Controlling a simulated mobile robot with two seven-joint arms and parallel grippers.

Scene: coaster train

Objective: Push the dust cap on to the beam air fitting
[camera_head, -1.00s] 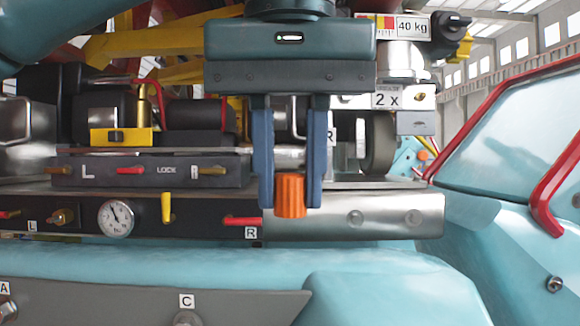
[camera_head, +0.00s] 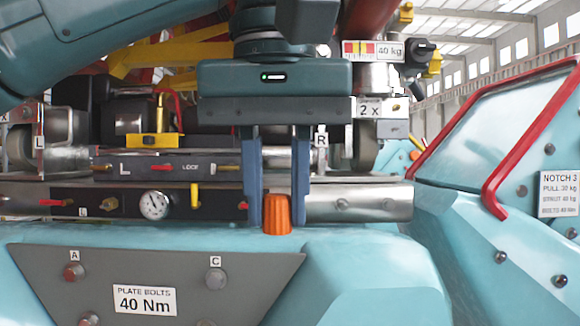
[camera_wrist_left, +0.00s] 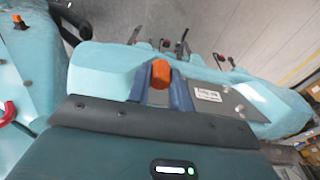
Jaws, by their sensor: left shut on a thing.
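The orange dust cap (camera_head: 277,213) is held between the two blue fingers of my left gripper (camera_head: 276,212), low in front of the steel beam (camera_head: 360,203). It also shows between the fingertips in the left wrist view (camera_wrist_left: 161,73). A small brass fitting (camera_head: 108,204) sits on the beam's black panel, between the L label and the gauge, well left of the cap. I cannot tell for sure that it is the air fitting. The cap is apart from that fitting. My gripper hides the part of the beam behind it. My right gripper is not in view.
The black panel also carries a round gauge (camera_head: 154,205), a yellow lever (camera_head: 195,195) and red levers. A grey bolt plate (camera_head: 200,262) on the teal body lies below. A teal body with a red rail (camera_head: 450,110) stands at right.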

